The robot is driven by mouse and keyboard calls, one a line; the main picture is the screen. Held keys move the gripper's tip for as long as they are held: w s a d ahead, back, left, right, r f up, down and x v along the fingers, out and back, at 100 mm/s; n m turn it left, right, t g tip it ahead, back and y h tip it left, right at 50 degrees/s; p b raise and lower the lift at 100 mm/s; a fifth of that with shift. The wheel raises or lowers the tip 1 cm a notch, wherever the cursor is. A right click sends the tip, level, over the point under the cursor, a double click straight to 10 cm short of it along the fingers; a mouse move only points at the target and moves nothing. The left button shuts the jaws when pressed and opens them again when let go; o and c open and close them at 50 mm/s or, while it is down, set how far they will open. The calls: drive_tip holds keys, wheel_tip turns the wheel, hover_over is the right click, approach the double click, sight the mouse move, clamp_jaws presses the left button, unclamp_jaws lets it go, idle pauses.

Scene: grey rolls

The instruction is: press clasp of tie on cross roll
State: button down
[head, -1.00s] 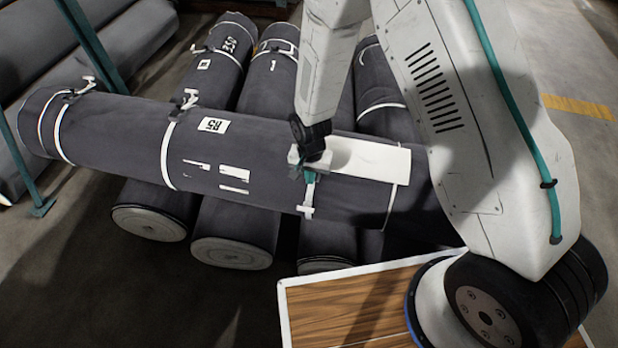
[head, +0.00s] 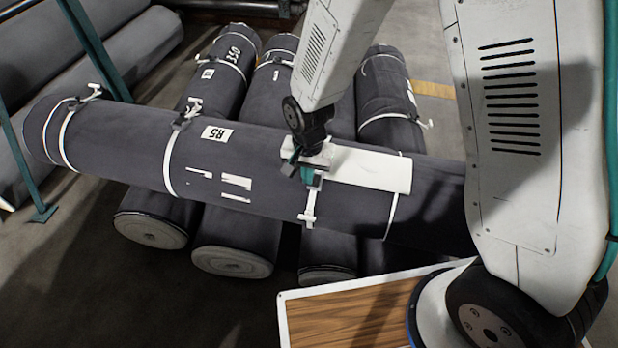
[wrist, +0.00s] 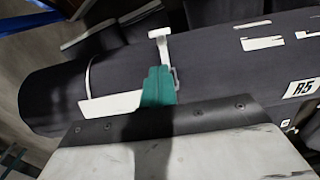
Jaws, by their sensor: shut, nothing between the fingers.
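The dark grey cross roll (head: 255,165) lies across several other rolls, with an "R5" label (head: 217,133) on it. My gripper (head: 308,177), with teal fingertips, is shut and empty, low over the cross roll's right half. A white tie end (head: 309,207) runs down the roll's near side just below the fingertips. In the wrist view, the teal fingertips (wrist: 158,88) overlap the lower end of the white tie (wrist: 161,43). A small grey clasp part (wrist: 176,78) shows beside them. The fingers hide some of it, and I cannot tell whether they touch it.
Other ties with raised clasps (head: 186,112) sit farther left on the cross roll. A white panel (head: 365,168) lies right of my gripper. Supporting rolls (head: 232,235) lie below. A teal post (head: 90,50) stands at left.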

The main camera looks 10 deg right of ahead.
drive_tip(key=shift+s+a+r, duration=0.1)
drive_tip(key=shift+s+r, duration=0.15)
drive_tip(key=shift+r, duration=0.35)
